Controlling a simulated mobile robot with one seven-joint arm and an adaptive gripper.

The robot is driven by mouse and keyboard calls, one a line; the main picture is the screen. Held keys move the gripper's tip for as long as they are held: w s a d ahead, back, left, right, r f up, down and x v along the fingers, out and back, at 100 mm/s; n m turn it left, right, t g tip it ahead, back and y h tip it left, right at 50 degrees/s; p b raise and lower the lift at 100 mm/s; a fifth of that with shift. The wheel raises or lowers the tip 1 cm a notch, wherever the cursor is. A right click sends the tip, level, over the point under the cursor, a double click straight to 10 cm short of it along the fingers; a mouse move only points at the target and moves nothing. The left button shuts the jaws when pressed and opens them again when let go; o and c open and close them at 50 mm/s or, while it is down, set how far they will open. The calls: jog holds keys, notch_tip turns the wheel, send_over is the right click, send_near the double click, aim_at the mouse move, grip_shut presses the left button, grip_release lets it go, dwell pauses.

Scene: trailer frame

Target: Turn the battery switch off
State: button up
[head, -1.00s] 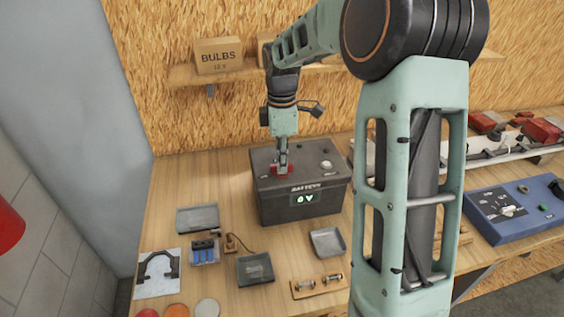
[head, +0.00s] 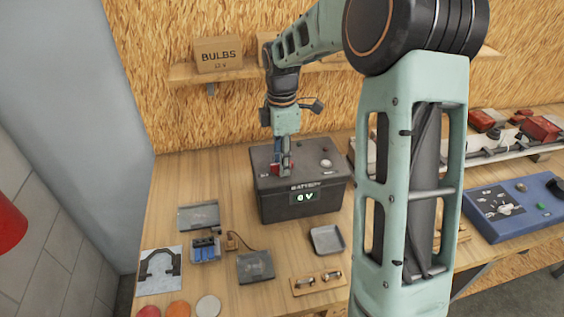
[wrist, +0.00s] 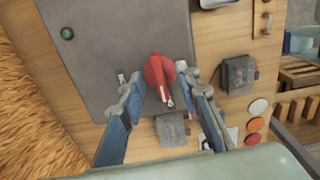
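The dark grey battery box (head: 270,205) stands on the bench, its front display reading 0 V. Its red rotary switch (head: 275,169) is on top at the left, partly hidden by my gripper (head: 283,170). In the wrist view the red switch (wrist: 158,74) shows a rounded body with a narrow pointer end toward the bottom of the picture. My gripper (wrist: 162,88) is open, with one blue-padded finger on each side of the switch. Gaps show between the fingers and the switch, and I see no clear contact.
Small trays (head: 327,240), a fuse holder (head: 205,248) and coloured discs (head: 178,310) lie in front and left. A blue panel (head: 515,208) stands at right. A shelf with a BULBS box (head: 218,54) is behind.

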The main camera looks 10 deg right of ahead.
notch_tip(320, 180, up, 2)
jog(key=shift+r+p, duration=0.2)
jog(key=shift+p, duration=0.4)
jog(key=shift+r, duration=1.75)
